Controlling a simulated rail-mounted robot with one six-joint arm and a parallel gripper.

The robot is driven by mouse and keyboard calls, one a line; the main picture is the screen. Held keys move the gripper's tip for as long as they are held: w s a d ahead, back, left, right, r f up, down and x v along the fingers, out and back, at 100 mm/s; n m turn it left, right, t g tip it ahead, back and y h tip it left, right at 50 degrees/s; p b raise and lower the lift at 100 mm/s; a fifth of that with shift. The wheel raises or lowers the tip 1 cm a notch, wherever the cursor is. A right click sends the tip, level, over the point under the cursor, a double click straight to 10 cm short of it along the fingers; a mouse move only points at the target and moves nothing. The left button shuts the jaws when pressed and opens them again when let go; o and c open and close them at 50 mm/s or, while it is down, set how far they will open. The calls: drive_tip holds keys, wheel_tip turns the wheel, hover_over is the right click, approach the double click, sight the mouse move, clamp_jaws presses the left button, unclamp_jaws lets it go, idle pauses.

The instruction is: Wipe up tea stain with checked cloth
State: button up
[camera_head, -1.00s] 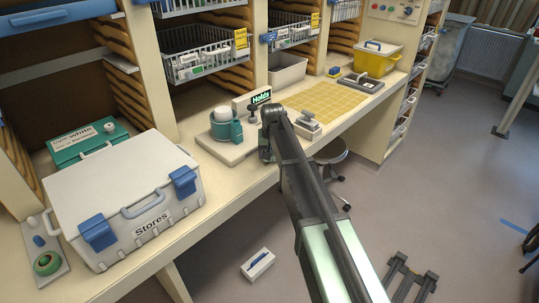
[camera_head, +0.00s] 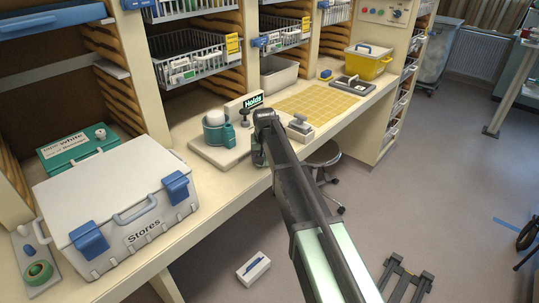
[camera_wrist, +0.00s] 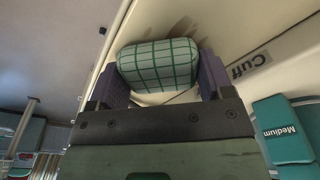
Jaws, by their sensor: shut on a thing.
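The checked cloth (camera_wrist: 158,66), a rounded green pad with darker grid lines, sits between the two dark fingers of my gripper (camera_wrist: 160,74) in the wrist view. The gripper is shut on it. Brown streaks, the tea stain (camera_wrist: 184,27), show on a cream surface just beyond the cloth, partly hidden by it. I cannot tell whether the cloth touches that surface. In the head view my gripper (camera_head: 258,157) is at the counter's front edge, mostly behind my arm; the cloth and stain cannot be made out there.
A "Cuff" label (camera_wrist: 248,66) and a teal "Medium" box (camera_wrist: 283,130) lie right of the cloth. A white box (camera_head: 254,268) lies on the floor.

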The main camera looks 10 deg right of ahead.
sight(257, 169)
drive_tip(key=shift+s+a, duration=0.6)
drive_tip(key=shift+a, duration=0.35)
drive_tip(key=shift+s+a, duration=0.55)
drive_tip(key=shift+a, duration=0.35)
wheel_tip(257, 169, up, 6)
drive_tip(key=p, duration=0.6)
drive_tip(key=shift+d, duration=0.1)
wheel_tip(257, 169, up, 3)
drive_tip(key=p, duration=0.3)
